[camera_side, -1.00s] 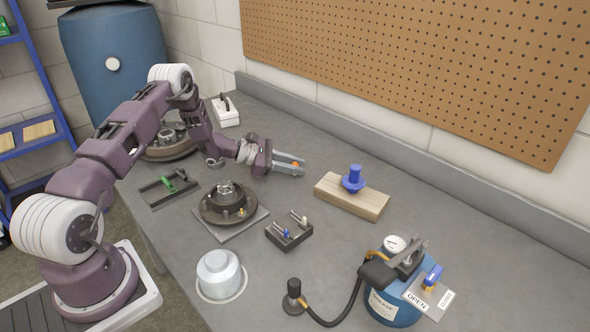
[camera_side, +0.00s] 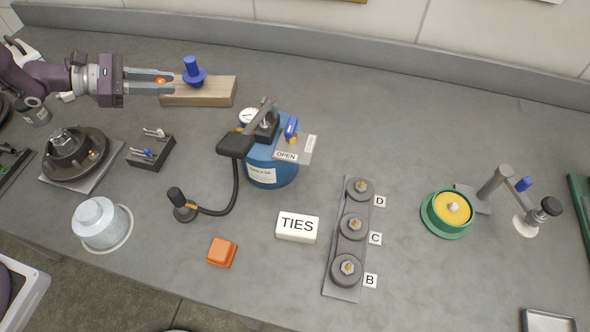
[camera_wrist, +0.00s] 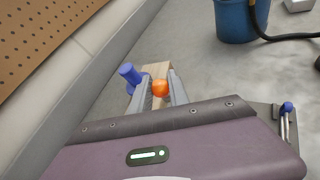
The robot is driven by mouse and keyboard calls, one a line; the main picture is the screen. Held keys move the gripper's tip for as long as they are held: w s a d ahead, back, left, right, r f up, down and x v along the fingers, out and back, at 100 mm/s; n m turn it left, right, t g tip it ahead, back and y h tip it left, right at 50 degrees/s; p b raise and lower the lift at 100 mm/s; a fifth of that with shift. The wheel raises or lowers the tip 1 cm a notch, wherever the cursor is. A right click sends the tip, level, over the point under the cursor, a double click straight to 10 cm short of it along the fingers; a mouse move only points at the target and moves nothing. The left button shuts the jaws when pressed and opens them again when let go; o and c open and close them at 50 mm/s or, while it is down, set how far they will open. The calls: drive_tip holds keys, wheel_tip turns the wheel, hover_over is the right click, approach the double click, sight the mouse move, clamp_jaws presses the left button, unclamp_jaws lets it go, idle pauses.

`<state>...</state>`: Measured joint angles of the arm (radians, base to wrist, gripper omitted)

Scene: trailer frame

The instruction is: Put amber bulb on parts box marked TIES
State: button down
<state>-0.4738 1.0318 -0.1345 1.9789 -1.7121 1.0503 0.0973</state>
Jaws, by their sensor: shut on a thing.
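The amber bulb (camera_side: 161,80) is a small orange, rounded piece held between the fingertips of my gripper (camera_side: 160,81). It also shows in the wrist view (camera_wrist: 160,88), pinched between both fingers. My gripper is shut on it, above the bench at the upper left of the side view, by the near end of a wooden block. The parts box marked TIES (camera_side: 297,228) is a small white box with black letters, lying at the lower middle of the side view. Its top is bare. My gripper is well up and left of it.
The wooden block (camera_side: 215,91) carries a blue knob (camera_side: 194,72). The blue grease tank (camera_side: 270,170) with hose and handle stands between my gripper and the TIES box. An orange box (camera_side: 222,252) and a plate with posts B, C, D (camera_side: 341,284) flank that box.

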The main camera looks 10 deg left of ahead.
drive_tip(key=s+d+m+g+h, duration=0.1)
drive_tip(key=s+d+m+g, duration=0.2)
drive_tip(key=s+d, duration=0.5)
drive_tip(key=m+g+h, duration=0.1)
drive_tip(key=m+g, duration=0.1)
hover_over(298, 225)
drive_tip(key=shift+w+a+r, duration=0.15)
drive_tip(key=shift+a+r, duration=0.1)
drive_tip(key=shift+a, duration=0.15)
drive_tip(key=shift+d, duration=0.25)
drive_tip(key=shift+d+f, duration=0.1)
drive_tip(key=shift+f, duration=2.3)
drive_tip(key=c, duration=1.3)
unclamp_jaws()
drive_tip(key=shift+f, duration=0.1)
drive_tip(key=shift+o, duration=0.2)
